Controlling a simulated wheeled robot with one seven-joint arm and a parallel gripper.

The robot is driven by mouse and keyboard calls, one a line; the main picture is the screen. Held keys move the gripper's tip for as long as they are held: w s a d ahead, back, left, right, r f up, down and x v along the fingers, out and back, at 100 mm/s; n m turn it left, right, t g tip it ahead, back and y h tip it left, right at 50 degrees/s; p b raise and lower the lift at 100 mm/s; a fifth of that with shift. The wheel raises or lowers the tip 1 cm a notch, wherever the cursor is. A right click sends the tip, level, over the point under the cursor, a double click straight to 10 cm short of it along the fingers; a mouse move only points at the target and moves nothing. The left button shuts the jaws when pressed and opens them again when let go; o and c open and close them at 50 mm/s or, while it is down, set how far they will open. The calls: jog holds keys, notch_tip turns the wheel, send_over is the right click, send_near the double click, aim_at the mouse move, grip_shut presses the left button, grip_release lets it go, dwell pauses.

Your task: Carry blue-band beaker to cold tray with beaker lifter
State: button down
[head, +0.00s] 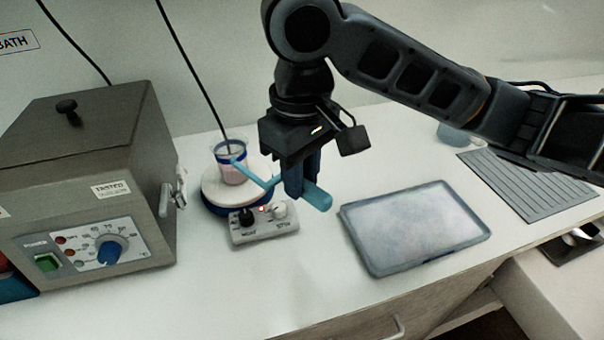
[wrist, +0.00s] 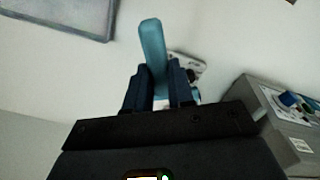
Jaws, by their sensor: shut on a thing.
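The blue-band beaker (head: 232,172) holds a pinkish liquid and stands upright on the round white top of a stirrer hotplate (head: 218,191). A thin dark rod or cable runs down into it. My gripper (head: 303,192) is shut on the light-blue beaker lifter (head: 318,197), whose handle shows between the fingers in the wrist view (wrist: 153,55). The lifter's arm reaches left to the beaker's near side; whether it grips or only touches the beaker I cannot tell. The cold tray (head: 415,227), with a pale frosted surface, lies empty to the right of my gripper.
A grey water bath (head: 95,180) with a dial and green switch stands at the left. A grey ribbed mat (head: 530,183) lies at the right, with a pale blue round item (head: 452,134) behind it.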

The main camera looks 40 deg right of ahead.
jog(key=shift+w+f+b, duration=0.2)
jog(key=shift+f+b, duration=0.8)
jog(key=shift+b, duration=0.05)
jog(key=shift+w+f+b, duration=0.15)
jog(key=shift+f+b, duration=0.85)
jog(key=shift+w+a+r, duration=0.1)
jog(key=shift+w+r, duration=0.05)
jog(key=shift+w, duration=0.2)
jog(key=shift+w+a+r+b, duration=0.1)
jog(key=shift+w+a+b, duration=0.1)
jog(key=shift+w, duration=1)
jog(key=shift+w+a+b, duration=0.1)
jog(key=shift+w+b, duration=0.05)
jog(key=shift+w, duration=1)
jog(key=shift+w+a+p, duration=0.15)
jog(key=shift+w+p, duration=0.1)
jog(key=shift+w, duration=0.85)
jog(key=shift+w+a+p, duration=0.1)
jog(key=shift+w+p, duration=0.15)
jog(key=shift+w, duration=0.85)
jog(key=shift+s+p, duration=0.1)
jog(key=shift+p, duration=0.3)
jog(key=shift+p, duration=0.7)
jog(key=shift+r+p, duration=0.8)
jog(key=shift+p, duration=0.2)
